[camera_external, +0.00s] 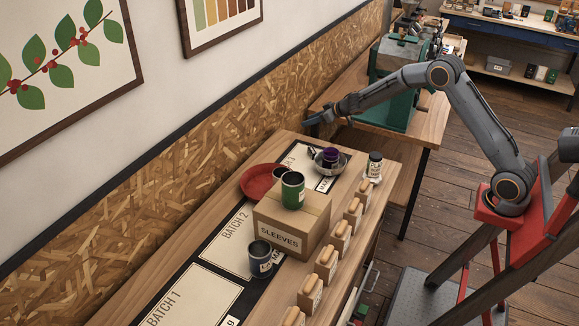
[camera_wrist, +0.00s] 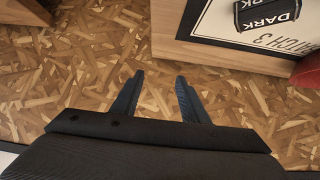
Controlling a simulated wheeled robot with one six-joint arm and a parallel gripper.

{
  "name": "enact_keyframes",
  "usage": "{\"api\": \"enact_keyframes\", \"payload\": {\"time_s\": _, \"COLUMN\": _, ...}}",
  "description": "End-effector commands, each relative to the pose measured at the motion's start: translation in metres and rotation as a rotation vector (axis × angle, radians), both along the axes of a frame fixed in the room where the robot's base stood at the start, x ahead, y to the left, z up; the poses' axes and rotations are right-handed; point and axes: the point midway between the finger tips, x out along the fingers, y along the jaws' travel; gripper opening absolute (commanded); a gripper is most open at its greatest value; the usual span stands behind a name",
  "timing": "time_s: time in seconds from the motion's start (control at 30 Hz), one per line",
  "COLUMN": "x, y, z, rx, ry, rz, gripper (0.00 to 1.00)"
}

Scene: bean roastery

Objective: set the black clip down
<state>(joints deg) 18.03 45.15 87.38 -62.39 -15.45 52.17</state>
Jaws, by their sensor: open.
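My gripper (camera_external: 318,119) is beyond the far end of the long table, close to the chipboard wall. In the wrist view its two dark fingers (camera_wrist: 160,84) are apart with nothing between them. A small black item (camera_external: 311,153) stands on the Batch 3 card and may be the black clip. In the wrist view a black piece with "DARK" lettering (camera_wrist: 265,14) shows at the top right, apart from my fingers. I cannot tell for certain that either is the clip.
A green machine (camera_external: 397,105) stands behind.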

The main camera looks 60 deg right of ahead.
Motion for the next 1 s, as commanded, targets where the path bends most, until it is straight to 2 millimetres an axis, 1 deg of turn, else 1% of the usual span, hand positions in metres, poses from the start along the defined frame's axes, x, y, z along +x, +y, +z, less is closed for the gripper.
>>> {"api": "enact_keyframes", "payload": {"time_s": 0.03, "x": 0.003, "y": 0.009, "z": 0.008, "rx": 0.015, "ry": 0.035, "rz": -0.081, "gripper": 0.41}}
{"api": "enact_keyframes", "payload": {"time_s": 0.1, "x": 0.001, "y": 0.016, "z": 0.009, "rx": 0.043, "ry": 0.093, "rz": -0.204, "gripper": 0.41}}
{"api": "enact_keyframes", "payload": {"time_s": 0.17, "x": -0.005, "y": 0.028, "z": 0.009, "rx": 0.072, "ry": 0.151, "rz": -0.304, "gripper": 0.41}}
{"api": "enact_keyframes", "payload": {"time_s": 0.27, "x": -0.023, "y": 0.053, "z": 0.008, "rx": 0.123, "ry": 0.260, "rz": -0.458, "gripper": 0.41}}
{"api": "enact_keyframes", "payload": {"time_s": 0.3, "x": -0.031, "y": 0.065, "z": 0.007, "rx": 0.144, "ry": 0.304, "rz": -0.512, "gripper": 0.41}}
{"api": "enact_keyframes", "payload": {"time_s": 0.4, "x": -0.053, "y": 0.094, "z": 0.004, "rx": 0.185, "ry": 0.408, "rz": -0.617, "gripper": 0.41}}
{"api": "enact_keyframes", "payload": {"time_s": 0.5, "x": -0.071, "y": 0.117, "z": 0.004, "rx": 0.216, "ry": 0.488, "rz": -0.688, "gripper": 0.41}}
{"api": "enact_keyframes", "payload": {"time_s": 0.57, "x": -0.079, "y": 0.127, "z": 0.003, "rx": 0.225, "ry": 0.520, "rz": -0.712, "gripper": 0.41}}
{"api": "enact_keyframes", "payload": {"time_s": 0.63, "x": -0.084, "y": 0.133, "z": 0.002, "rx": 0.232, "ry": 0.543, "rz": -0.730, "gripper": 0.41}}
{"api": "enact_keyframes", "payload": {"time_s": 0.7, "x": -0.085, "y": 0.134, "z": -0.002, "rx": 0.235, "ry": 0.552, "rz": -0.737, "gripper": 0.41}}
{"api": "enact_keyframes", "payload": {"time_s": 0.9, "x": -0.081, "y": 0.128, "z": -0.019, "rx": 0.234, "ry": 0.552, "rz": -0.738, "gripper": 0.41}}
{"api": "enact_keyframes", "payload": {"time_s": 1.0, "x": -0.079, "y": 0.126, "z": -0.025, "rx": 0.235, "ry": 0.550, "rz": -0.737, "gripper": 0.41}}
